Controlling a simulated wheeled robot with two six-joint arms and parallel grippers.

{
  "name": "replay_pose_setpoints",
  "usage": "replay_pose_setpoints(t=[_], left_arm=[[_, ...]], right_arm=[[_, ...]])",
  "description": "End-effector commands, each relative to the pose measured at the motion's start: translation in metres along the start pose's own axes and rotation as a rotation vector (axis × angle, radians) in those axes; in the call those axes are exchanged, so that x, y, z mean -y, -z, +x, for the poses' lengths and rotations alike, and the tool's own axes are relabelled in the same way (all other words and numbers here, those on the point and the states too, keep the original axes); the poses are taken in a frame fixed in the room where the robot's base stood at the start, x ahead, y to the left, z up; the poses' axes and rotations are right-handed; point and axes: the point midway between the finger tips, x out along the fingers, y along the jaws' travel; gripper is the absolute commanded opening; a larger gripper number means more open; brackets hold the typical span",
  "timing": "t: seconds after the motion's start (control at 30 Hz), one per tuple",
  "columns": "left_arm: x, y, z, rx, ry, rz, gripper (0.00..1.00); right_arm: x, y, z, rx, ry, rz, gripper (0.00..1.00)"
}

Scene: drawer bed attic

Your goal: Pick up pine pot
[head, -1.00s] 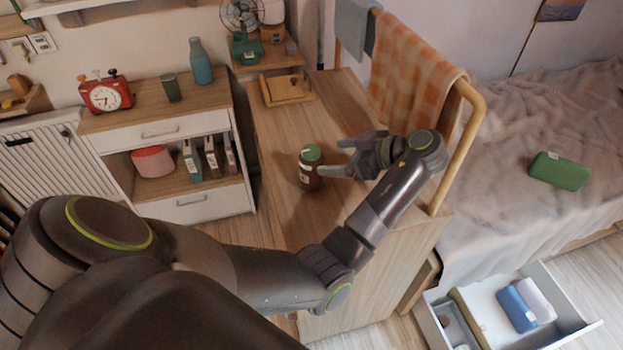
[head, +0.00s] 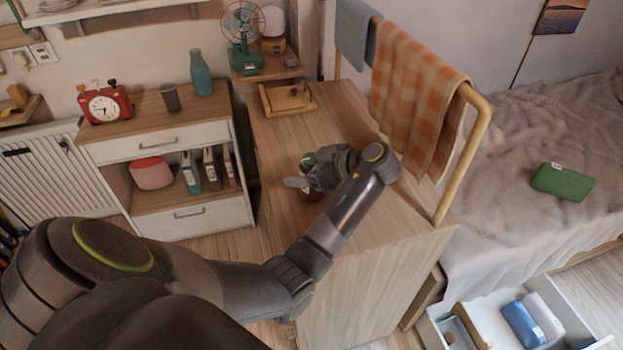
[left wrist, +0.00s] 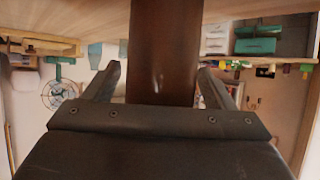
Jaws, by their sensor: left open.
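The pine pot (head: 308,161) is a brown jar with a green top, standing on the wooden desk top. In the head view my left gripper (head: 303,174) hides most of it. In the left wrist view the brown body of the pot (left wrist: 164,45) fills the space between the two fingers of the left gripper (left wrist: 160,70). The fingers are open, one on each side of the pot, with a gap visible at both sides. My right gripper is not in view.
A wooden tray (head: 272,105) lies at the back of the desk (head: 340,118). A rail with a checkered orange towel (head: 418,95) stands along the desk's right side. A low cabinet (head: 155,137) is to the left. An open drawer (head: 575,335) sits below the bed.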

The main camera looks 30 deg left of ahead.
Motion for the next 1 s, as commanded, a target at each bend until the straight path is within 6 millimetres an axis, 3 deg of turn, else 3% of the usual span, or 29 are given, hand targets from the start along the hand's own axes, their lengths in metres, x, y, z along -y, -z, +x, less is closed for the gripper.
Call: replay_pose_setpoints(t=[0.1,0.5,0.77,1.0], left_arm=[[0.000,0.000,0.000,0.000,0.000,0.000,0.75],[0.000,0.000,-0.001,0.000,0.000,0.000,0.26],[0.000,0.001,-0.002,0.000,-0.001,-0.001,0.26],[-0.001,0.022,-0.013,0.000,-0.003,-0.006,0.26]], right_arm=[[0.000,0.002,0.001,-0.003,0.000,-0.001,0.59],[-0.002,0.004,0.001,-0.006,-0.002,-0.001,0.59],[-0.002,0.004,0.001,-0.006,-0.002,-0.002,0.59],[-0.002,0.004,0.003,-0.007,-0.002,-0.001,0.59]])
